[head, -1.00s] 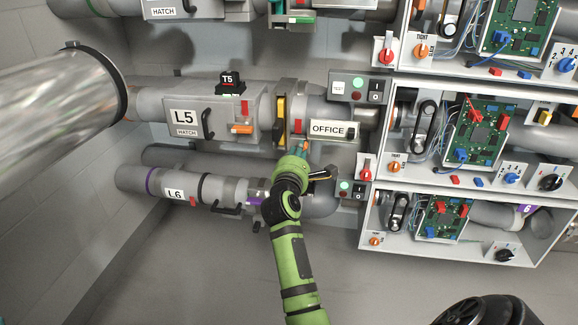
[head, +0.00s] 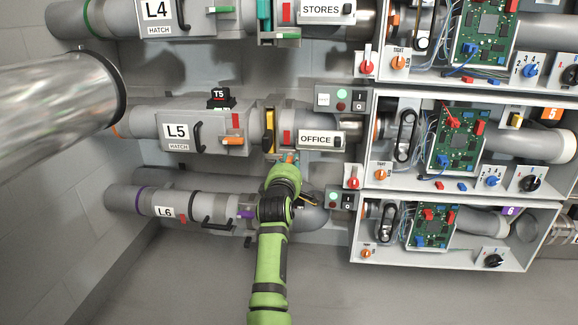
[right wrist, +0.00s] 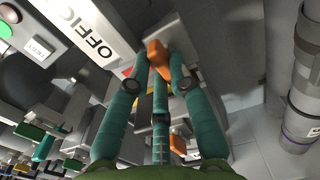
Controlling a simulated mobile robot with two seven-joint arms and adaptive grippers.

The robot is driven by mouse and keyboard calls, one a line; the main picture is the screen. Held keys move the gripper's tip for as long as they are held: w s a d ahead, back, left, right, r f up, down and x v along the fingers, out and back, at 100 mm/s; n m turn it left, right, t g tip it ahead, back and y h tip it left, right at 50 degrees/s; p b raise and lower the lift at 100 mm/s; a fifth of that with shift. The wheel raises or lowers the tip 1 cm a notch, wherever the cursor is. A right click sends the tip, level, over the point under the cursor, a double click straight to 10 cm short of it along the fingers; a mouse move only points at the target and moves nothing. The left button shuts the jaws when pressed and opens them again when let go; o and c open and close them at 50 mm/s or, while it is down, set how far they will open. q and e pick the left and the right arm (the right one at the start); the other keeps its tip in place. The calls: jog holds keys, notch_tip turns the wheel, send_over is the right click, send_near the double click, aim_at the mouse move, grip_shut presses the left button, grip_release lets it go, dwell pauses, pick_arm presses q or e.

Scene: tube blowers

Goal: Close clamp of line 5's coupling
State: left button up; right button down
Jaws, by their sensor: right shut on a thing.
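Line 5's pipe, with the L5 hatch box (head: 178,131) on it, runs across the middle of the head view. Its coupling (head: 269,130) shows a yellow band with a black part, between the hatch and the OFFICE sign (head: 316,139). My right gripper (head: 288,158) is at the lower right of this coupling. In the right wrist view its teal fingers (right wrist: 158,62) close around the orange clamp lever (right wrist: 155,50). The fingers hide part of the lever and the clamp body, so I cannot tell the clamp's exact position. My left gripper is not in view.
Line 6's pipe (head: 130,200) runs just below my right gripper. Line 4's coupling (head: 264,20) is above. A small switch panel (head: 341,98) and shelves with circuit boards (head: 456,140) stand to the right. Open floor lies below.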

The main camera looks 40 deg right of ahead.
jog(key=shift+m, duration=0.3)
jog(key=c, duration=1.1)
grip_release()
notch_tip(320, 180, up, 10)
jog(key=shift+r, duration=0.1)
